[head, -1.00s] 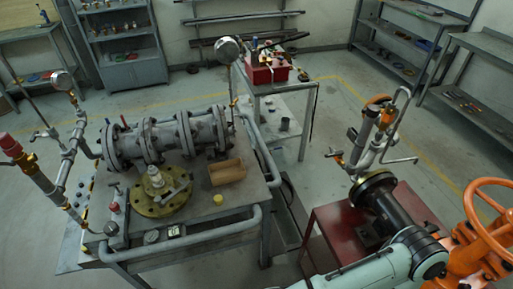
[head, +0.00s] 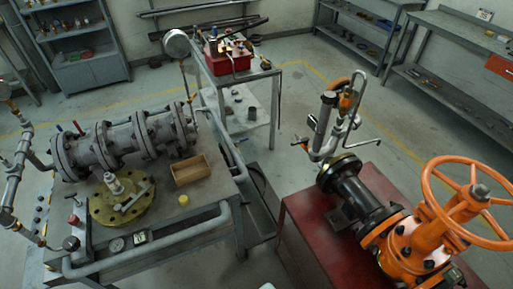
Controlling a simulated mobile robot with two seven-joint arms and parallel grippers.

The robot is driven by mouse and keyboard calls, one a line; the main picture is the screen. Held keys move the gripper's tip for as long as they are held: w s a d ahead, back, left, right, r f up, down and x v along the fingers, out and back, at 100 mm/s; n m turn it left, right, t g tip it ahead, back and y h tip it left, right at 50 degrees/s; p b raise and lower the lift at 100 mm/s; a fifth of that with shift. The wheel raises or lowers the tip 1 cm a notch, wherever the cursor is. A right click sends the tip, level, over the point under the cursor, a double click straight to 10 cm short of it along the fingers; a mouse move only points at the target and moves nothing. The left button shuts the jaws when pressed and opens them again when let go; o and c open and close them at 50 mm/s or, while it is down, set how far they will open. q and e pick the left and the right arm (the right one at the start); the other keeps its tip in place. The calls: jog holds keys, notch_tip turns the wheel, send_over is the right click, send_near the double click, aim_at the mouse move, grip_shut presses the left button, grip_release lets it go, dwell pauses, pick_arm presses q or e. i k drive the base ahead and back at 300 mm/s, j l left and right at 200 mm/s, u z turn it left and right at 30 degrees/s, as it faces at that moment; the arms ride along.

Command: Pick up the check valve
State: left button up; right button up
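No part that I can name for sure as the check valve stands out. A grey flanged valve and pipe assembly (head: 120,142) lies along the back of the left workbench. In front of it a brass-coloured round flange (head: 122,200) lies flat, with a silver fitting (head: 115,184) upright on it. On the red stand at the right, a black flanged pipe (head: 362,196) joins an orange gate valve (head: 410,240) with a large orange handwheel (head: 480,192). Neither of my grippers is in view.
The grey workbench (head: 205,212) also holds an open wooden box (head: 191,170), a yellow cap (head: 184,199) and gauges. A red toolbox (head: 228,60) sits on a small table behind. The red stand (head: 300,215) is at right. Open floor lies between stand and shelves.

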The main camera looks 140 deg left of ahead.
aim_at(114, 184)
jog(key=z, duration=3.65)
